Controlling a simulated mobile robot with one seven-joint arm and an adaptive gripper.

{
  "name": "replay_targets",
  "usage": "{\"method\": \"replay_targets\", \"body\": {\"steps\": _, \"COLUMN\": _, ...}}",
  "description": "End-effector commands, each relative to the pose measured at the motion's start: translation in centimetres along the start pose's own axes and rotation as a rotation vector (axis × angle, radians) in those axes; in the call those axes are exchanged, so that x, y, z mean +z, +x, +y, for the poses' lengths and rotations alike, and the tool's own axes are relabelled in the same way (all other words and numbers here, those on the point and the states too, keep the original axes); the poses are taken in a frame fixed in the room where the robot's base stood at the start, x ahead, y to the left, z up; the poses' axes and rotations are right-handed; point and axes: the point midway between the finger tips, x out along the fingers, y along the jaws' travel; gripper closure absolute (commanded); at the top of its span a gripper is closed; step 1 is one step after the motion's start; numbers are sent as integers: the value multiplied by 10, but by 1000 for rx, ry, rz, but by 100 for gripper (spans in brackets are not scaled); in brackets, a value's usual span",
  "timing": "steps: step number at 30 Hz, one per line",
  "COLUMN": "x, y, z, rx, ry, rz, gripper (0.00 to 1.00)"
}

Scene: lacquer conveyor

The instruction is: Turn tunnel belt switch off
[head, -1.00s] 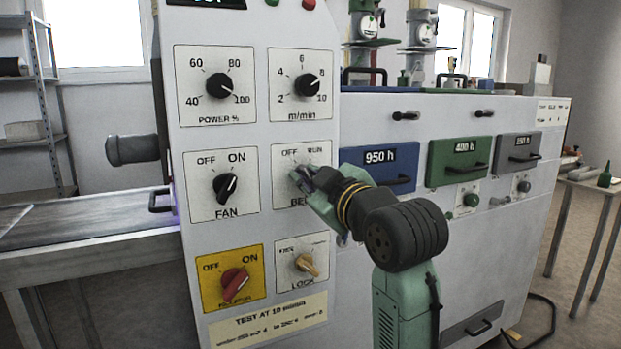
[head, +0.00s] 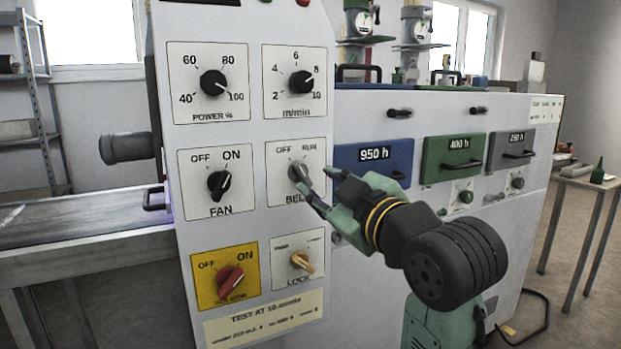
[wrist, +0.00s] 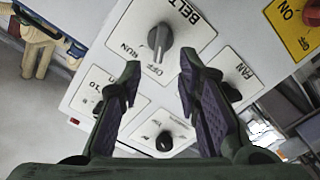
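The tunnel belt switch is a grey knob (head: 299,171) on a white plate marked BELT, OFF and RUN, at the panel's middle right. It also shows at the top of the wrist view (wrist: 160,38), where its grip bar lines up with the OFF mark. My gripper (head: 320,183) is just right of the knob in the head view, its fingers directed at the panel. In the wrist view my gripper (wrist: 160,63) has its fingers spread wide with nothing between them, and the knob lies beyond the tips. It looks apart from the knob.
Blue (head: 372,158) and green (head: 452,157) drawers lie right. Open air lies before the panel.

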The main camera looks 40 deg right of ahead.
Motion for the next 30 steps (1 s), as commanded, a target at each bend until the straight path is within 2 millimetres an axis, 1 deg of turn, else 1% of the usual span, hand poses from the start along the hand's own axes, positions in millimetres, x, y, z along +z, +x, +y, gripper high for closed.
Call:
{"method": "replay_targets", "body": {"steps": 1, "x": 0, "y": -11, "z": 1, "rx": 3, "ry": -2, "rz": 0, "gripper": 69}}
{"method": "replay_targets", "body": {"steps": 3, "x": 0, "y": -23, "z": 1, "rx": 4, "ry": -2, "rz": -1, "gripper": 69}}
{"method": "replay_targets", "body": {"steps": 6, "x": 0, "y": -36, "z": 1, "rx": 2, "ry": 0, "rz": 0, "gripper": 69}}
{"method": "replay_targets", "body": {"steps": 9, "x": 0, "y": -44, "z": 0, "rx": 0, "ry": -1, "rz": -1, "gripper": 69}}
{"method": "replay_targets", "body": {"steps": 13, "x": 0, "y": -48, "z": 0, "rx": 0, "ry": -1, "rz": -1, "gripper": 69}}
{"method": "replay_targets", "body": {"steps": 30, "x": 0, "y": -47, "z": 0, "rx": 0, "ry": 0, "rz": 0, "gripper": 69}}
